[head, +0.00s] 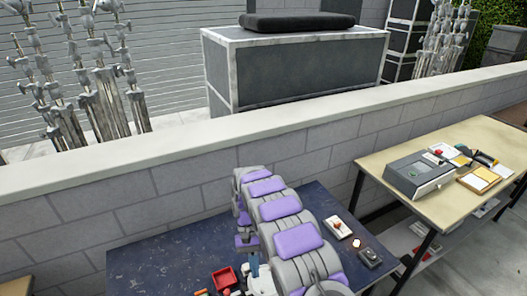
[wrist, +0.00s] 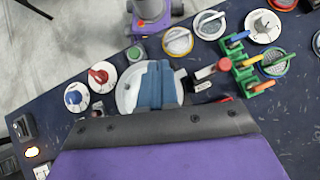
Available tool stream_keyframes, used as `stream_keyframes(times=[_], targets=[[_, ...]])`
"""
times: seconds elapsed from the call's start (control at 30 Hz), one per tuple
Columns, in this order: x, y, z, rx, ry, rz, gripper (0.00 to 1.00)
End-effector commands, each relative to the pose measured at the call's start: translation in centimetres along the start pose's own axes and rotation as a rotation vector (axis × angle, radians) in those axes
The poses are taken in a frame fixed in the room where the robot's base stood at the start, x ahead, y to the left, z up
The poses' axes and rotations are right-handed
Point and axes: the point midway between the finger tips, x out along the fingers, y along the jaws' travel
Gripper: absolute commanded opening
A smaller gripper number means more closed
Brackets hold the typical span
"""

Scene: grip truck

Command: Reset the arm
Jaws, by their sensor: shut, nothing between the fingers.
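My arm with purple pads reaches over the dark blue table (head: 150,262) in the head view. My gripper (head: 254,266) points down at the table there, partly hidden by my arm.
The head view shows a red container (head: 223,278), a low wall (head: 140,195) behind, and a second table (head: 465,145) at right.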

Motion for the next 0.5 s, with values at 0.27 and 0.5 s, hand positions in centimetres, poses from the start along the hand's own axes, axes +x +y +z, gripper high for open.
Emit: stream_keyframes(times=[0.27, 0.5], targets=[[-3.0, 3.0, 4.3, 0.044, 0.071, -0.014, 0.0], [-5.0, 5.8, 9.8, 0.083, 0.149, -0.031, 0.0]])
